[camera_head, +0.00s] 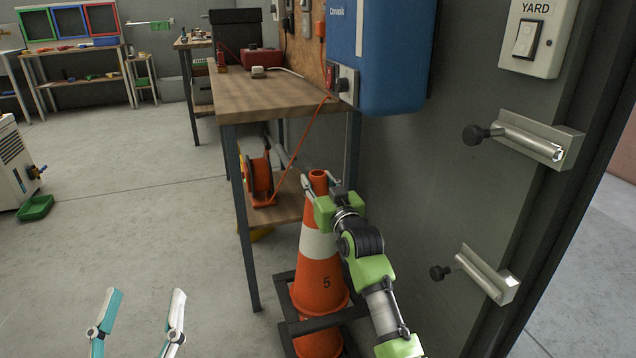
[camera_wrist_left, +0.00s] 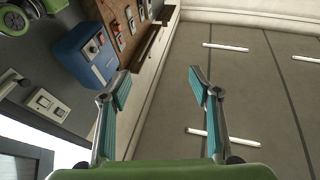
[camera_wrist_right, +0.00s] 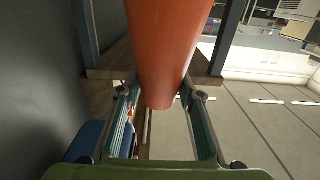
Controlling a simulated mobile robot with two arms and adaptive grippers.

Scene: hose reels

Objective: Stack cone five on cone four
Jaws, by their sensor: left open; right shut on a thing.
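The orange cone also shows between the fingers in the right wrist view (camera_wrist_right: 165,55). Another orange piece (camera_head: 318,346) shows below the dark base, probably cone four; its number is out of view. I cannot tell whether the two touch. My left gripper (camera_head: 138,300) is open and empty, low at the left.
A workbench (camera_head: 262,92) with a lower shelf and an orange hose reel (camera_head: 258,176) stands behind the cone. A blue box (camera_head: 385,60) and metal wall brackets (camera_head: 535,142) are on the grey wall.

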